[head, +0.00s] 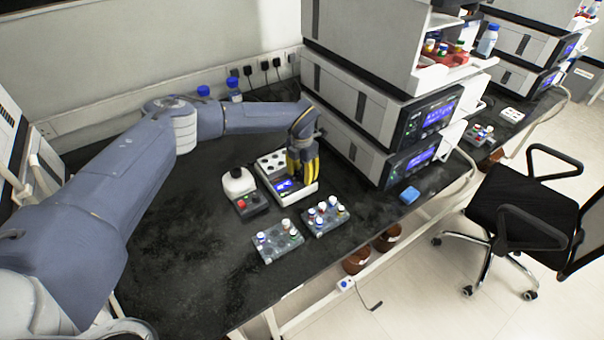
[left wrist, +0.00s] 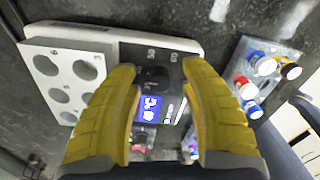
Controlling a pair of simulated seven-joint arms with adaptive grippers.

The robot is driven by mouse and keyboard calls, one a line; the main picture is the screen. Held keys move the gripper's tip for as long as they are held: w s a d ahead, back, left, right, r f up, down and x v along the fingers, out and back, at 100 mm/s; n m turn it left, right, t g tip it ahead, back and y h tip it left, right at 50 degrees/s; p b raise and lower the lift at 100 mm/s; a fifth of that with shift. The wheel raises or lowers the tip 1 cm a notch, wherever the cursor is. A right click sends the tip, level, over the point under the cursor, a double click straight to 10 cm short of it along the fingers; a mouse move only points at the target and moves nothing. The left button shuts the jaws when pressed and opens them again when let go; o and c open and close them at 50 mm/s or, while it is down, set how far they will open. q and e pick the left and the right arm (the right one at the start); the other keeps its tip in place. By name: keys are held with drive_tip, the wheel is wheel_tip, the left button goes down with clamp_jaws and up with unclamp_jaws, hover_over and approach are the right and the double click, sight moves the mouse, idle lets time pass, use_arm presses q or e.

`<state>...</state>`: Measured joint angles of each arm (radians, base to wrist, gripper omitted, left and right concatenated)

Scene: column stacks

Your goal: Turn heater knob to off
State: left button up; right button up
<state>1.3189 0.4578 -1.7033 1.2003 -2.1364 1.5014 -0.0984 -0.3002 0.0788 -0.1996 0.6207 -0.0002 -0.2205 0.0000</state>
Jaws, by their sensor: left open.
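The heater (head: 268,170) is a white unit with a holed block and a dark control panel, on the black bench in the head view. In the left wrist view the heater (left wrist: 65,38) shows its round wells at left and a lit blue display (left wrist: 149,107) on the panel. A dark knob-like shape (left wrist: 157,77) sits above the display, but its setting is too small to read. My left gripper (head: 301,178) points down over the panel. Its yellow fingers (left wrist: 158,85) are apart on either side of the display, with nothing held between them. I cannot tell whether they touch the panel. My right gripper is out of view.
A small white device with a red button (head: 240,187) stands left of the heater. Two vial racks (head: 278,243) (head: 326,217) are in front. Stacked instruments (head: 375,140) stand close on the right. Bare bench (head: 190,235) lies at front left.

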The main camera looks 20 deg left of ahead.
use_arm(q)
clamp_jaws()
idle(0.4)
